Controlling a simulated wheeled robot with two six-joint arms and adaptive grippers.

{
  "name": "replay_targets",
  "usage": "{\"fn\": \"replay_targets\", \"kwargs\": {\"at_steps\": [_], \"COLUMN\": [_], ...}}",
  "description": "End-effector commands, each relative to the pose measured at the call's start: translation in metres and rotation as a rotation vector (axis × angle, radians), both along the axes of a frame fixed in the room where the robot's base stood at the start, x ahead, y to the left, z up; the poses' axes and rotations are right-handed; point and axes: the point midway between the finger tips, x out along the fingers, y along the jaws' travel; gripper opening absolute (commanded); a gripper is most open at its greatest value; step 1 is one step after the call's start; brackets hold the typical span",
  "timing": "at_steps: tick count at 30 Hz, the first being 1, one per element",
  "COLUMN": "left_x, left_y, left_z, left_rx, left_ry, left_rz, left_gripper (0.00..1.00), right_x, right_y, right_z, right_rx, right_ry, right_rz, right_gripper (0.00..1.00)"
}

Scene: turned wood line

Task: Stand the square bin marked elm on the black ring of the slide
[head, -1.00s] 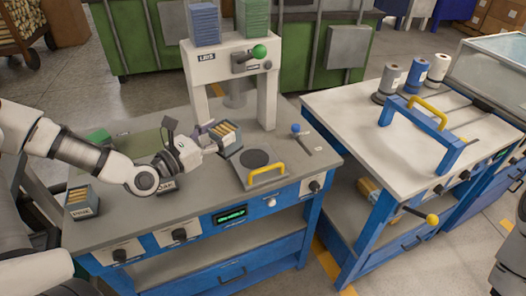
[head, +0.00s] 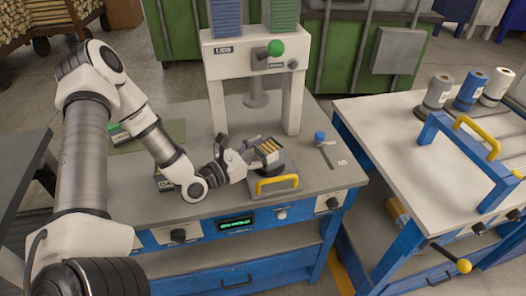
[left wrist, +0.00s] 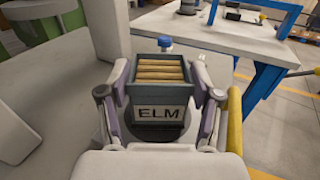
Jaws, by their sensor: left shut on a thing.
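My left gripper (head: 248,163) is shut on the square bin marked elm (head: 269,151), a dark grey box filled with wooden sticks. In the left wrist view the bin (left wrist: 160,95) is upright between the two fingers, its ELM label facing the camera. The slide (head: 288,187) is a grey plate with a yellow handle (head: 277,182) at its front. Its black ring (head: 274,170) shows only in part under the bin, which hides the rest. I cannot tell whether the bin touches the ring or is just above it. My right gripper is out of view.
A white press frame marked LIDS (head: 222,49) stands behind the slide. A blue-knobbed lever (head: 320,137) is to the slide's right. Another labelled bin (head: 167,184) is partly hidden by my left arm. A white-topped table (head: 400,160) stands at right.

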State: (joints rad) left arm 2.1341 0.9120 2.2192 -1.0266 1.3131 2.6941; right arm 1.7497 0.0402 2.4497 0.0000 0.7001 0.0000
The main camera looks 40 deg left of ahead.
Motion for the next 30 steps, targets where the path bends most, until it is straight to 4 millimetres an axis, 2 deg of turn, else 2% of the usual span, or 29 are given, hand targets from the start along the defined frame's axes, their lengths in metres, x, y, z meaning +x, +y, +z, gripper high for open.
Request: {"fn": "replay_targets", "kwargs": {"at_steps": [8, 9, 10, 11, 20, 23, 26, 30], "left_x": [0.0, 0.0, 0.0, 0.0, 0.0, 0.0, -0.01, -0.032], "left_y": [0.0, 0.0, 0.0, 0.0, 0.0, 0.0, 0.005, 0.013], "left_z": [-0.004, -0.002, -0.002, -0.002, -0.001, 0.005, 0.002, 0.005], "left_rx": [-0.001, -0.001, -0.001, -0.001, 0.0, 0.0, -0.005, -0.008], "left_ry": [-0.001, -0.001, 0.0, 0.0, 0.0, 0.0, 0.002, 0.002], "left_rz": [0.001, 0.001, 0.001, 0.001, 0.001, 0.001, 0.006, 0.009], "left_gripper": [0.24, 0.75, 0.85, 0.89, 0.89, 0.89, 0.89, 0.89], "right_x": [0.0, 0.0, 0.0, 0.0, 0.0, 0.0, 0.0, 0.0], "right_y": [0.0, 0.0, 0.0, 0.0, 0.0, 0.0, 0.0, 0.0], "right_z": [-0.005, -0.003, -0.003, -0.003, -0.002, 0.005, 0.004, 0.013], "right_rx": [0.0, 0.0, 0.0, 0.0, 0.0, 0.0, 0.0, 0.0], "right_ry": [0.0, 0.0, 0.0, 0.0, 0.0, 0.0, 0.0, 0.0], "right_rz": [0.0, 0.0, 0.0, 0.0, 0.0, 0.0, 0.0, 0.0], "right_gripper": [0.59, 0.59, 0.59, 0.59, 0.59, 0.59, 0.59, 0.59]}}
